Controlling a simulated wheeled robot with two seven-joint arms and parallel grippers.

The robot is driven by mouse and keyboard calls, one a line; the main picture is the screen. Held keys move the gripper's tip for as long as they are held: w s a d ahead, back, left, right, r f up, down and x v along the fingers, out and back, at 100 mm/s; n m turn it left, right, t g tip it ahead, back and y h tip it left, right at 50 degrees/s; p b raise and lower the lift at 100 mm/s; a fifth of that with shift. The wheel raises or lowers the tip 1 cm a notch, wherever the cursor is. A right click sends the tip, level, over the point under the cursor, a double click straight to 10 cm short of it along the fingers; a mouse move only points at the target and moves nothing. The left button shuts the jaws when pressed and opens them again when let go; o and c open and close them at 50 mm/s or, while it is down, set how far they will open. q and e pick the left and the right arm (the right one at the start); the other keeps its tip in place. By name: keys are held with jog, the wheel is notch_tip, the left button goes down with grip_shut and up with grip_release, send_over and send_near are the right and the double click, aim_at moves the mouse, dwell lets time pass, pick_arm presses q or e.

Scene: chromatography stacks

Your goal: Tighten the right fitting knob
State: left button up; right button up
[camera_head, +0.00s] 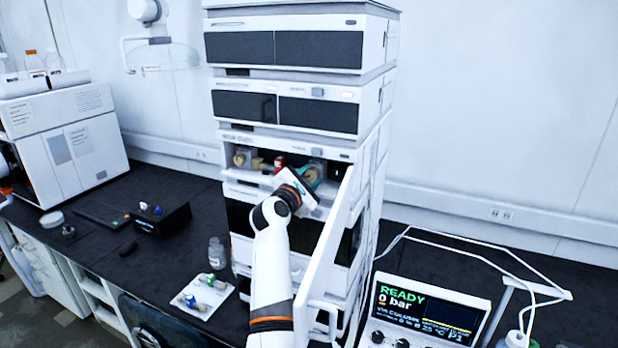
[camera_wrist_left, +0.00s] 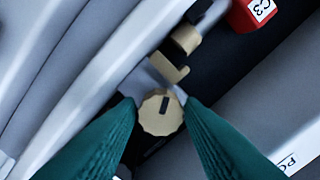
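The right fitting knob (camera_wrist_left: 160,113) is a ribbed, beige round knob with a dark mark on its face. It sits in the open compartment of the stack; in the head view a beige part (camera_head: 312,172) shows there among the teal fingers. My left gripper (camera_wrist_left: 161,104) has its two teal fingertips against opposite sides of the knob, with no clear gap seen. In the head view this gripper (camera_head: 309,178) reaches into the compartment's right side. Behind the knob is a brass-coloured fitting (camera_wrist_left: 184,42). My right gripper is not in view.
A red cartridge marked C3 (camera_wrist_left: 252,12) is close by the fitting. Another beige fitting (camera_head: 241,158) is at the compartment's left. The open white door (camera_head: 328,235) stands close to my arm's right. A display unit (camera_head: 428,312) reads READY, 0 bar. A white tray (camera_head: 203,297) lies on the bench.

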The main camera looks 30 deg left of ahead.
pick_arm(q)
jog(key=c, duration=0.6)
jog(key=shift+o, duration=0.2)
jog(key=shift+m, duration=0.3)
jog(key=m, duration=0.5)
jog(key=shift+f+b, duration=0.1)
jog(key=shift+b, duration=0.3)
jog(key=m, duration=0.5)
jog(key=shift+f+m+b, duration=0.1)
jog(key=shift+m+b, duration=0.3)
jog(key=m+b, duration=0.1)
jog(key=m, duration=1)
jog(key=shift+m, duration=0.3)
